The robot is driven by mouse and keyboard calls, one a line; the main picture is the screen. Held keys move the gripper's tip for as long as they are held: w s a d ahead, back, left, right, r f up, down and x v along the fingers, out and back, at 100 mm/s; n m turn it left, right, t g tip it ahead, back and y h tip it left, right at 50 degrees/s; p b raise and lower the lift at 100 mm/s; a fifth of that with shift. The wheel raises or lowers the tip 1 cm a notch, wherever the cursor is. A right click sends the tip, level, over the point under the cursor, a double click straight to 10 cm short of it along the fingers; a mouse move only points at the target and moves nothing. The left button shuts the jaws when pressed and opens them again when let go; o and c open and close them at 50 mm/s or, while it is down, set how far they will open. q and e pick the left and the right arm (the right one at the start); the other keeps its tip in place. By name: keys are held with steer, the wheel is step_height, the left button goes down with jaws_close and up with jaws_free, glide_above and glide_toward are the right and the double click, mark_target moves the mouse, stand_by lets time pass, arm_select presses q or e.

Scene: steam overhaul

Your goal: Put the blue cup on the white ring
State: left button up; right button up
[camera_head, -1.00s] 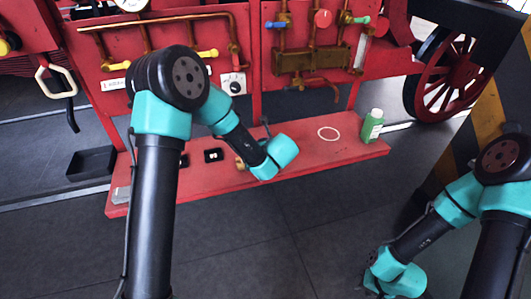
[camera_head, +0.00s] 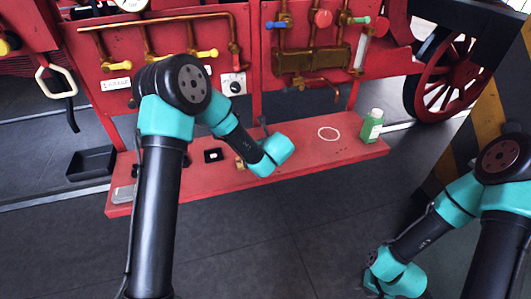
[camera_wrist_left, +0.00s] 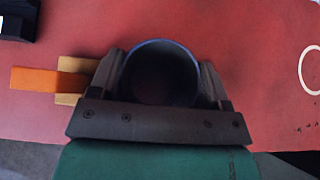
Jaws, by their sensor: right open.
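The blue cup (camera_wrist_left: 160,42) shows in the left wrist view as a dark round opening with a blue rim. The fingers of my left gripper (camera_wrist_left: 160,75) lie against both its sides, shut on it. I cannot tell whether the cup touches the bench. In the head view my left wrist hides cup and gripper. The white ring (camera_head: 319,134) lies bare on the red bench, right of my left wrist; its edge also shows at the right of the left wrist view (camera_wrist_left: 302,72). My right gripper (camera_head: 376,288) is open at the bottom, away from the bench, and partly hidden.
A green bottle (camera_head: 372,126) stands right of the ring on the red bench (camera_head: 210,188). A small black box (camera_head: 213,155) and an orange-and-yellow piece (camera_wrist_left: 48,80) lie left of the cup. Pipes and valves (camera_head: 300,60) rise behind. A black tray (camera_head: 92,162) is on the floor.

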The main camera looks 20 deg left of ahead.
arm_select(q)
steer(key=shift+c, duration=1.1)
steer(key=shift+r, duration=0.1)
steer(key=shift+r, duration=0.55)
steer(key=shift+s+d+r, duration=0.1)
steer(key=shift+s+r, duration=0.15)
steer(key=shift+r, duration=0.35)
steer(key=shift+s+d+r, duration=0.1)
steer(key=shift+s+r, duration=0.1)
steer(key=shift+r, duration=0.35)
steer(key=s+d+r, duration=0.1)
steer(key=s+d, duration=0.3)
steer(key=s, duration=1)
steer(key=shift+s+r, duration=0.2)
steer(key=shift+s, duration=0.05)
steer(key=shift+w, duration=0.1)
steer(key=w+a+m+t+h, duration=0.1)
steer(key=w+a+m+h, duration=0.1)
steer(key=w+a, duration=0.3)
steer(key=shift+m+h, duration=0.3)
steer(key=shift+m, duration=0.2)
